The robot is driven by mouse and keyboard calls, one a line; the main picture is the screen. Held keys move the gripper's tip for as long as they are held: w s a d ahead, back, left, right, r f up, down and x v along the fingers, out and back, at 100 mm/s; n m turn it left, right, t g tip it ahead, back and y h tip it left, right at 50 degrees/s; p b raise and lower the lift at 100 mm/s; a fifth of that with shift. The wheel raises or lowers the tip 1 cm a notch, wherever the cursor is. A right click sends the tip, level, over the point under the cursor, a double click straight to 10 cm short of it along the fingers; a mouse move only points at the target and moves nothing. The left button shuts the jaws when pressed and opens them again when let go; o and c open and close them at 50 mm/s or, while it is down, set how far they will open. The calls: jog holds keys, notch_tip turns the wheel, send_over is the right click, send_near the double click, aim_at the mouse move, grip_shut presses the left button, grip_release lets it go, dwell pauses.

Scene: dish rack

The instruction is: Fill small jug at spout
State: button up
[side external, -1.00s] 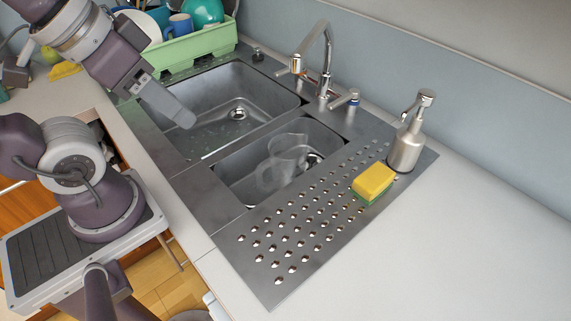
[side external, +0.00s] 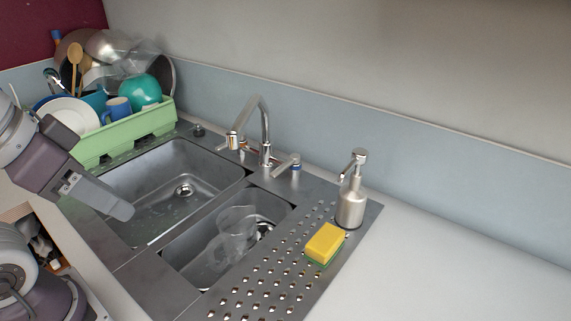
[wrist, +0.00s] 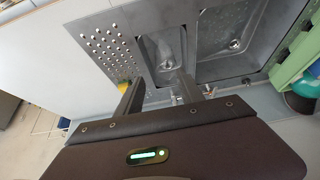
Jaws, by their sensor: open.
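A clear, see-through small jug (side external: 236,222) is in the smaller sink basin (side external: 187,244) in the side external view; it looks tilted, and its outline is faint. The metal spout (side external: 262,130) stands behind the basins, its outlet turned toward the larger basin. My gripper (side external: 122,211) is at the left, by the larger basin, apart from the jug and empty. In the wrist view my gripper (wrist: 165,92) shows its two fingers spread, and the smaller basin (wrist: 148,46) lies beyond them.
The larger basin (side external: 150,190) lies left of the smaller one. A green dish rack (side external: 125,135) full of dishes stands behind it. A soap dispenser (side external: 352,195) and a yellow sponge (side external: 325,243) stand on the right by the studded drainboard. The counter at right is clear.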

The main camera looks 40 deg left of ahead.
jog(key=shift+c, duration=0.3)
jog(key=shift+w+r, duration=0.1)
jog(key=shift+w, duration=0.15)
jog(key=shift+c, duration=0.7)
jog(key=w+d+n, duration=0.1)
jog(key=w+d, duration=0.2)
jog(key=w, duration=0.8)
jog(key=w+d, duration=0.4)
jog(key=w, duration=0.6)
jog(key=m+y, duration=0.2)
jog(key=y, duration=0.2)
send_near(279, 170)
jog(key=w+f, duration=0.1)
jog(key=shift+a+f, duration=0.2)
jog(key=shift+a, duration=0.05)
jog(key=x, duration=0.9)
